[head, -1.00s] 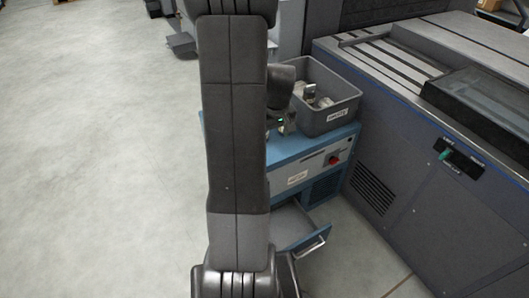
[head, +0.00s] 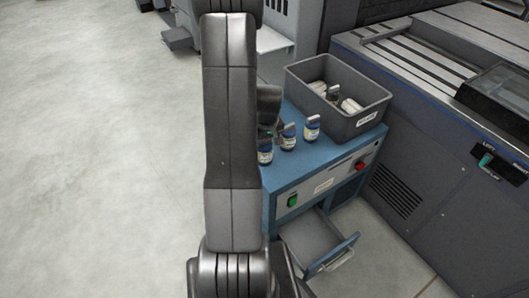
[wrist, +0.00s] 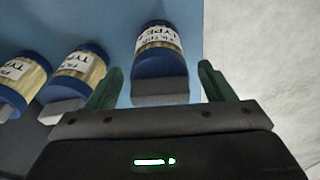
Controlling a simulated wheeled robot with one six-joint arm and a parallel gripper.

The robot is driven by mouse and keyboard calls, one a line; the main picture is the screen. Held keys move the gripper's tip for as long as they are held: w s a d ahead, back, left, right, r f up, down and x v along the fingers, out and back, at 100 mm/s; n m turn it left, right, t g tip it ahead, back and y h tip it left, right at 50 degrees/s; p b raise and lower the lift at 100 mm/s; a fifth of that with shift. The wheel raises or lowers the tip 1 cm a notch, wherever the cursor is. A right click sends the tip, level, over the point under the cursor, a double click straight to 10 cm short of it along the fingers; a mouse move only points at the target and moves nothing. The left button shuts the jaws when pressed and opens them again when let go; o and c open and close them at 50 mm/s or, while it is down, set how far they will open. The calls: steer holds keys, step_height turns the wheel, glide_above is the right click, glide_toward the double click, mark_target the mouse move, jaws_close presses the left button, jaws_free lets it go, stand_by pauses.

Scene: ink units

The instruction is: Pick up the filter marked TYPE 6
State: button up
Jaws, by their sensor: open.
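Three filters with dark blue ends and cream-yellow labels stand in a row on the blue unit. In the head view they are a left one (head: 265,154), a middle one (head: 288,137) and a right one (head: 312,128). In the wrist view one filter (wrist: 160,50) lies between the two green fingers of my open gripper (wrist: 158,88), apart from both. Two more filters, (wrist: 78,72) and (wrist: 20,84), are to its left. The labels read FILTER TYPE, but I cannot read the marks after that. In the head view my arm hides most of the gripper.
A grey labelled bin (head: 347,123) with pale items stands behind the filters on the blue unit (head: 310,172). The unit's drawer (head: 335,262) is open at the front. A large grey machine (head: 435,150) stands close at right. The floor (head: 90,150) at left is clear.

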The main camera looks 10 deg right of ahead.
steer(key=c, duration=1.1)
